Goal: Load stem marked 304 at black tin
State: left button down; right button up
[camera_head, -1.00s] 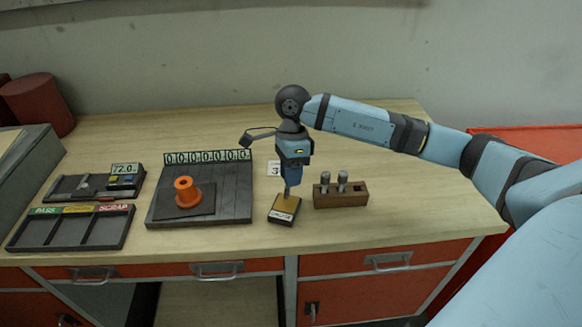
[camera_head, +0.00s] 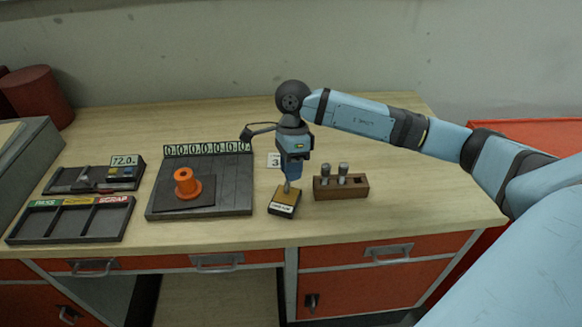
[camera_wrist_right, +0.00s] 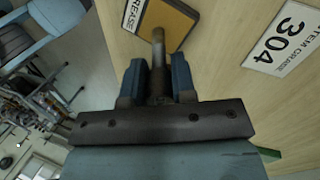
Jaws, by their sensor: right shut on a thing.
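The black tin (camera_head: 283,201) has a tan top and a white front label; the wrist view also shows the tin (camera_wrist_right: 172,20), its label reading in part "GREASE". My right gripper (camera_head: 291,178) is above it, shut on a thin grey stem (camera_wrist_right: 158,45). The stem's free end is at the tan top; whether it touches cannot be told. A card marked 304 (camera_wrist_right: 285,40) lies on the bench and shows behind the gripper in the head view (camera_head: 273,160). Any marking on the held stem is not visible. My left gripper is not in view.
A wooden rack (camera_head: 341,188) with two grey stems stands right of the tin. Left is a dark plate (camera_head: 230,200) with an orange part (camera_head: 187,183) and a digit display (camera_head: 207,149). Sorting trays (camera_head: 70,219) and a 72.0 device (camera_head: 95,178) are farther left. The bench's right is clear.

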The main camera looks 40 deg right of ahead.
jog(key=shift+f+b, duration=0.4)
jog(key=shift+f, duration=0.05)
dwell(0.3)
jog(key=shift+f, duration=0.1)
dwell(1.6)
jog(key=shift+r+p, duration=1.35)
jog(key=shift+r, duration=2.25)
